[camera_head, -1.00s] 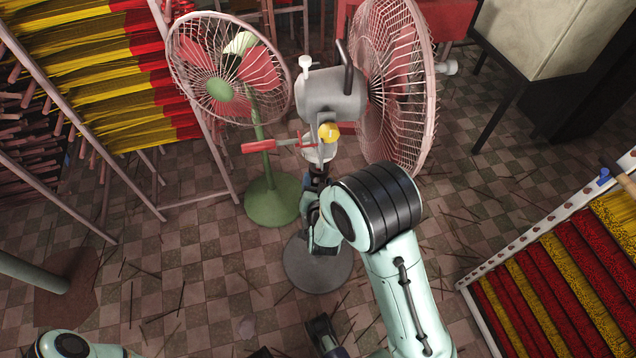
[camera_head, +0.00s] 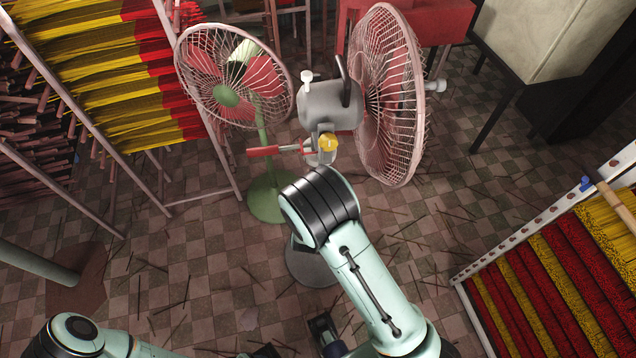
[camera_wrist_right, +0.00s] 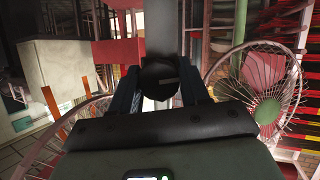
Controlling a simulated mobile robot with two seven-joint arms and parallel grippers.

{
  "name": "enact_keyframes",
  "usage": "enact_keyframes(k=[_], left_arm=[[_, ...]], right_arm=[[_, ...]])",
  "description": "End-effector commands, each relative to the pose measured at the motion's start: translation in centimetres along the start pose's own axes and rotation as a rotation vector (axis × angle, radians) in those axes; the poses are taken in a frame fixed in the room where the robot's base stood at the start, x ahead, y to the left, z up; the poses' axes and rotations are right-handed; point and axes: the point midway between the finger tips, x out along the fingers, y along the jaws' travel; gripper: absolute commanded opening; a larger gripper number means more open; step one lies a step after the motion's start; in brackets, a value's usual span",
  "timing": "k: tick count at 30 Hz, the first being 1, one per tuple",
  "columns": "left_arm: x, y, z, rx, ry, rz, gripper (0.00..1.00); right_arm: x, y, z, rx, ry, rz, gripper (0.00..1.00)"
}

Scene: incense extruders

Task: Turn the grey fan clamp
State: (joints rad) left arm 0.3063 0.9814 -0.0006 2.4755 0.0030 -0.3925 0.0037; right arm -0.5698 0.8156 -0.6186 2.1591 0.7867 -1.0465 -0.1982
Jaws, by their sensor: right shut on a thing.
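The grey fan has a grey motor housing (camera_head: 332,106), a pink wire cage (camera_head: 390,95) facing right, and a round grey base (camera_head: 310,266). A red-handled lever (camera_head: 263,151) and a yellow knob (camera_head: 328,142) sit below the housing. My right arm reaches up to the pole, and its wrist hides the right gripper and the pole's middle in the head view. In the right wrist view, my right gripper (camera_wrist_right: 160,92) has its blue fingers on both sides of a dark round knob (camera_wrist_right: 160,72), apparently the clamp, and is shut on it.
A green fan (camera_head: 226,95) stands close on the left. Racks of yellow and red incense (camera_head: 110,80) stand at far left, and an incense tray (camera_head: 550,270) lies at right. A pale cabinet (camera_head: 535,35) is at upper right. Loose sticks litter the checkered floor.

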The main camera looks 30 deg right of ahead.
Motion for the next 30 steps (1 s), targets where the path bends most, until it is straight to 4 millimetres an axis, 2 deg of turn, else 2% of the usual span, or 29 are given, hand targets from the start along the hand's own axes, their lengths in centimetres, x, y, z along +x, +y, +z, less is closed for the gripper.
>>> enact_keyframes(k=[3, 4, 6, 17, 20, 30], left_arm=[[0.1, 0.0, 0.0, 0.0, 0.001, 0.0, 0.66], [0.1, 0.0, 0.0, 0.0, 0.001, 0.0, 0.66], [0.0, 0.0, 0.0, 0.0, 0.001, 0.0, 0.66], [0.0, 0.0, -0.1, 0.0, 0.002, 0.0, 0.66], [-0.1, 0.0, 0.0, 0.0, 0.001, 0.0, 0.66], [-0.6, 0.1, 0.2, -0.001, -0.007, -0.002, 0.66]], right_arm=[[0.0, 0.0, 0.1, 0.001, 0.0, -0.001, 0.15], [0.0, 0.0, 0.1, 0.001, 0.0, -0.001, 0.48], [0.0, 0.0, 0.1, 0.002, 0.0, -0.001, 0.66], [-0.5, -0.1, 0.0, 0.004, 0.0, -0.002, 0.66], [-1.8, -0.1, 0.0, 0.005, -0.001, -0.003, 0.66], [-9.3, -0.1, -0.1, 0.003, 0.0, -0.006, 0.66]])
